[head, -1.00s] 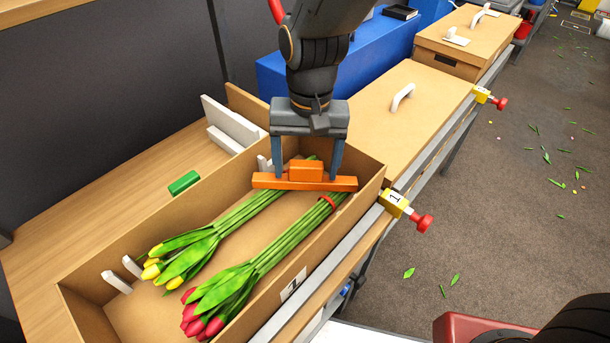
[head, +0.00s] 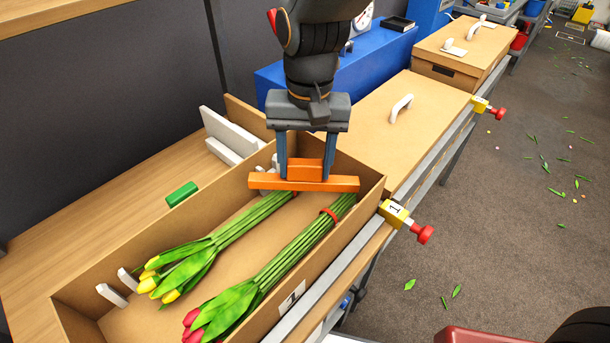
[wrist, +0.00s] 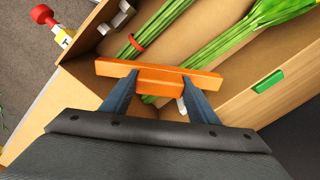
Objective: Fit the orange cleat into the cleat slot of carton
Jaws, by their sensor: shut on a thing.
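My gripper (head: 306,168) is shut on the raised block of the orange cleat (head: 330,184) and holds it level over the far end of the open carton (head: 375,192). The cleat lies across the stem ends of two tulip bunches, seen from above. The yellow tulip bunch (head: 230,228) lies at the left, the red one (head: 290,252) at the right with a red band. White slotted pegs (head: 272,165) show by the far left wall, partly hidden behind the gripper. In the wrist view the cleat (wrist: 160,78) sits between the fingers (wrist: 160,95); a pale bracket (wrist: 118,18) is on the carton's wall.
A closed carton lid with a handle (head: 400,108) is beyond. A yellow stop with a red knob (head: 405,220) sits on the front rail.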

